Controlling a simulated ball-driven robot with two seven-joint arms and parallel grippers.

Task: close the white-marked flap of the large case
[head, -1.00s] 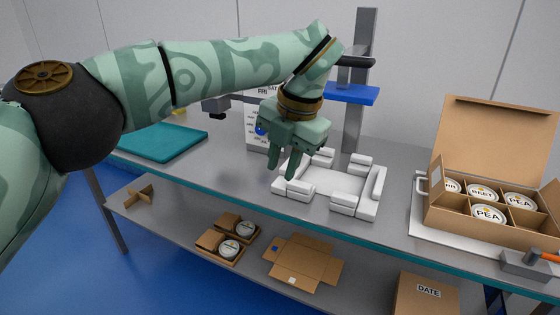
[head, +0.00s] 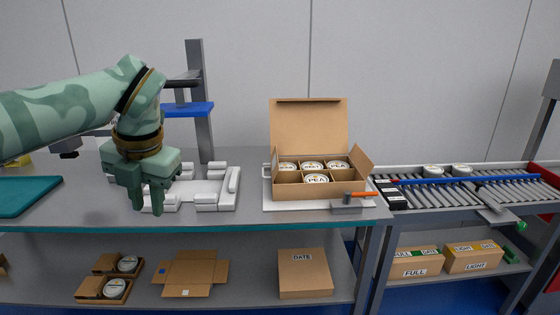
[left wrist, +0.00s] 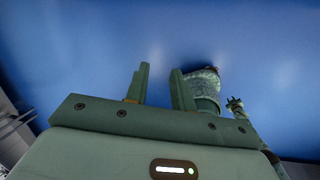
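An open brown cardboard case (head: 278,187) stands at the back of the table, its tall lid (head: 309,124) upright and its side flaps spread. Several round tubs, one a PEA tub (head: 316,179), sit in its compartments. I see no white mark on its flaps. A spread brown carton (head: 195,271) on the lower shelf has a blue mark and a white-marked flap (head: 185,292) at its front. My left gripper (head: 147,206) is open and empty, left of the case; its parted fingers show in the left wrist view (left wrist: 160,88). My right gripper (left wrist: 235,104) is small there; its state is unclear.
White padded blocks (head: 206,199) lie by my left gripper, with a grey post (head: 200,120) behind. A tool with an orange handle (head: 352,203) lies before the case. A roller conveyor (head: 450,192) stands right. A DATE box (head: 304,275) is on the lower shelf.

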